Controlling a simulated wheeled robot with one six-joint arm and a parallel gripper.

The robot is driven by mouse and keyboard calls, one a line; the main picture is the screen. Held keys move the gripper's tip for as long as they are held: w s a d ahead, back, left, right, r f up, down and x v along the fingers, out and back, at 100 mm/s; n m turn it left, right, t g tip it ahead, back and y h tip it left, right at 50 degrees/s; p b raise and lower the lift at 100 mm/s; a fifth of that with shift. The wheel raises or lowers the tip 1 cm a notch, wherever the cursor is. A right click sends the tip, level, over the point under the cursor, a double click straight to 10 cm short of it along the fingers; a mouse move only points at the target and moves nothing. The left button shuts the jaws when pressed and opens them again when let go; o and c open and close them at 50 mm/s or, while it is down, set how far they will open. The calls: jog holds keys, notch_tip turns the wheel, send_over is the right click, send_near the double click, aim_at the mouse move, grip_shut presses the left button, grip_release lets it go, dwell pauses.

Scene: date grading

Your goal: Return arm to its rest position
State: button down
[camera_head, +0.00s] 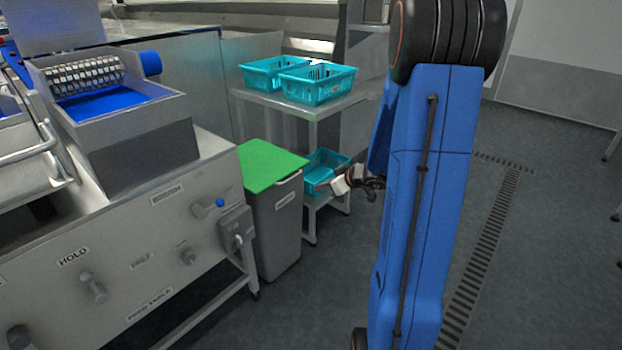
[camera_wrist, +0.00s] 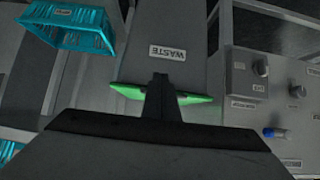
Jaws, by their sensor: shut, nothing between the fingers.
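My blue arm (camera_head: 425,200) hangs down the right-middle of the head view, with its upper end at the top edge.
The waste bin (camera_head: 276,220) stands between the grading machine (camera_head: 140,255) and a metal rack (camera_head: 312,112). Two teal crates (camera_head: 318,88) sit on the rack's top, and another (camera_head: 322,172) is below. Open floor with a drain grate (camera_head: 485,245) lies to the right.

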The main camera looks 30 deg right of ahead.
jog(key=shift+s+f, duration=0.1)
jog(key=shift+s, duration=0.05)
jog(key=s+a+r+g+y, duration=0.15)
jog(key=s+a+r, duration=0.4)
jog(key=a, duration=0.55)
jog(key=s+a+r+g+y, duration=0.1)
jog(key=s+a+r+g, duration=0.2)
jog(key=s+a+r, duration=0.5)
jog(key=s+a+r+m+h, duration=0.1)
jog(key=s+h, duration=0.4)
jog(key=s, duration=1.4)
jog(key=a+m+g, duration=0.1)
jog(key=m, duration=0.1)
jog(key=shift+s+r+m, duration=0.15)
jog(key=shift+r+m, duration=0.15)
jog(key=shift+r, duration=0.1)
jog(key=shift+a+h, duration=0.1)
jog(key=shift+h, duration=0.15)
